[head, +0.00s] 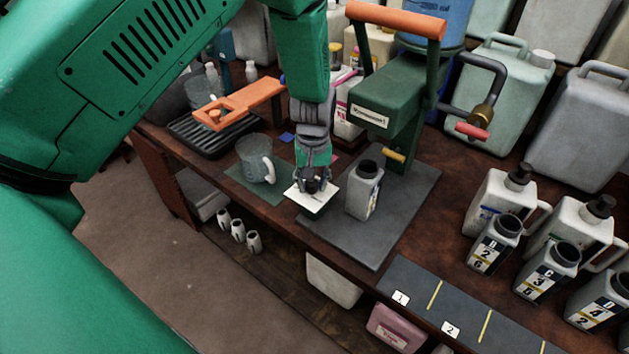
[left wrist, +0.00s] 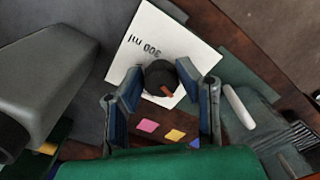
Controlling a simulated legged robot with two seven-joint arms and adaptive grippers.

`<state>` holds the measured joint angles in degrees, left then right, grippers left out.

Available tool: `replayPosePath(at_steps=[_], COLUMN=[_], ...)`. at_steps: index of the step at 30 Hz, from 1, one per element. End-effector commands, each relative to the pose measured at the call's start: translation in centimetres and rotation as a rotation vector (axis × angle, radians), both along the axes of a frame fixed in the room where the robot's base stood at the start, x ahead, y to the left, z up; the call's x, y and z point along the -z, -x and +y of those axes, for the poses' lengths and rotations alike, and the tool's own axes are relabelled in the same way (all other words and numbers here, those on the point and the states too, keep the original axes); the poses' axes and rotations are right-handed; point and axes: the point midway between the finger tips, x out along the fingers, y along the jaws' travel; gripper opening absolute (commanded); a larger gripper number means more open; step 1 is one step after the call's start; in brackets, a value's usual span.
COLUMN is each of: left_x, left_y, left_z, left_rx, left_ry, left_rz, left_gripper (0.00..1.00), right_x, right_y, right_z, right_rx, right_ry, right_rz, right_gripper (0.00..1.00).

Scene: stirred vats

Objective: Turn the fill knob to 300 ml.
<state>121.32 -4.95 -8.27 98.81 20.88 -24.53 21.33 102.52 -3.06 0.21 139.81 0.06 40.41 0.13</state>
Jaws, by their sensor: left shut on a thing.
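The fill knob is a dark round knob with a red mark, seen in the left wrist view (left wrist: 162,76). It stands on a white plate (head: 303,200) printed "300 ml", also in the left wrist view (left wrist: 187,38). The red mark is on the knob's lower side in that view, away from the print. My left gripper (head: 313,182) comes down over the plate and is shut on the knob, with a finger on either side in the left wrist view. The fingers hide part of the knob in the head view. My right gripper is not in view.
A grey bottle (head: 362,192) stands close right of the gripper on a dark mat (head: 410,205). A glass jug (head: 253,160) stands close left. A green press (head: 385,105) with an orange handle is behind. Several labelled bottles stand at the right. The table's front edge is near.

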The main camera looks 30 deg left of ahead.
Motion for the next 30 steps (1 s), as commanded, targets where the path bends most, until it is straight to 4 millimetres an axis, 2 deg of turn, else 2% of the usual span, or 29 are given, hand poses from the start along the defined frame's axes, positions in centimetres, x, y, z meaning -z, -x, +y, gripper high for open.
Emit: replayPosePath(at_steps=[1,30], left_x=[0.0,0.2], left_y=[-0.2,-1.2], left_z=[-0.9,0.2], left_rx=[0.004,0.041], left_ry=[0.02,0.018], left_rz=[-0.001,-0.017], left_gripper=[0.01,0.01], right_x=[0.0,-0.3], right_y=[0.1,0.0], right_z=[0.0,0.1], right_rx=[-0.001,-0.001], right_ry=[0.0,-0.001], right_rz=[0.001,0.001], right_gripper=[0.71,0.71])
